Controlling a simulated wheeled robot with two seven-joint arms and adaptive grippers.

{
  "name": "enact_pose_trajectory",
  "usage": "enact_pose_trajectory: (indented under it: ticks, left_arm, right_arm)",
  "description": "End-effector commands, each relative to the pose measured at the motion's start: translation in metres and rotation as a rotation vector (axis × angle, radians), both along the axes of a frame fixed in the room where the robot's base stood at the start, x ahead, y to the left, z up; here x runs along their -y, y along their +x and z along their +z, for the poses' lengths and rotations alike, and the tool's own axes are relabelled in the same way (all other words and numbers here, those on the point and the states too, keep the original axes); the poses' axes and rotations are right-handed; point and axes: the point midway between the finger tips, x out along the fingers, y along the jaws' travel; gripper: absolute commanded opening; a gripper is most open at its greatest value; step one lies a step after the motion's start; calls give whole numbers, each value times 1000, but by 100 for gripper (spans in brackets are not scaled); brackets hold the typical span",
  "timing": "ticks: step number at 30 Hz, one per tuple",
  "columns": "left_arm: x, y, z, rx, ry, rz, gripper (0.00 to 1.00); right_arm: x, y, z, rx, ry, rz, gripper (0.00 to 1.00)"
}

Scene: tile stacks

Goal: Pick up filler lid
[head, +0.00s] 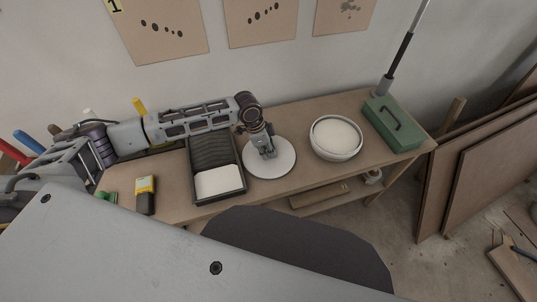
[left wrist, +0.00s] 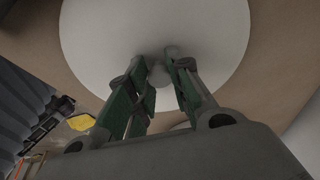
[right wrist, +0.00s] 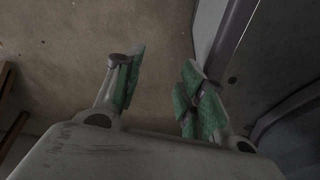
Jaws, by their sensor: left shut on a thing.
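The filler lid is a white round disc with a small knob (head: 283,168). It fills the upper middle of the left wrist view (left wrist: 215,35). My left gripper (head: 267,149) is over the lid's middle, pointing down. In the left wrist view its green-padded fingers (left wrist: 158,75) are shut on the knob. I cannot tell whether the lid rests on the table or hangs just above it. My right gripper (right wrist: 160,80) has its fingers apart with nothing between them, and it is out of the head view.
A white bowl with white contents (head: 335,153) stands right of the lid. A dark tray (head: 241,188) with dark tiles and a white one lies left of it. A green toolbox (head: 395,125) stands at the table's right end. A yellow-and-black item (head: 145,195) lies further left.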

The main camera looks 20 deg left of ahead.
Motion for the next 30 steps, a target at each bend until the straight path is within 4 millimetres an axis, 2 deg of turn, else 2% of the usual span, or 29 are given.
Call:
enact_pose_trajectory:
  ticks: [5, 11, 17, 24, 30]
  left_arm:
    - [0, 0, 2, 1, 0, 0, 0]
    - [0, 1, 14, 1, -1, 0, 0]
    - [0, 1, 40, 2, 0, 1, 0]
    - [0, 1, 76, 1, -1, 0, 0]
    - [0, 1, 95, 1, 0, 0, 0]
  right_arm:
    - [0, 4, 1, 6, 0, 0, 40]
    - [0, 6, 3, 10, 1, 0, 40]
    - [2, 3, 4, 11, -1, 1, 40]
    - [9, -10, 1, -7, -8, 2, 40]
    - [12, -16, 0, -10, -12, 4, 40]
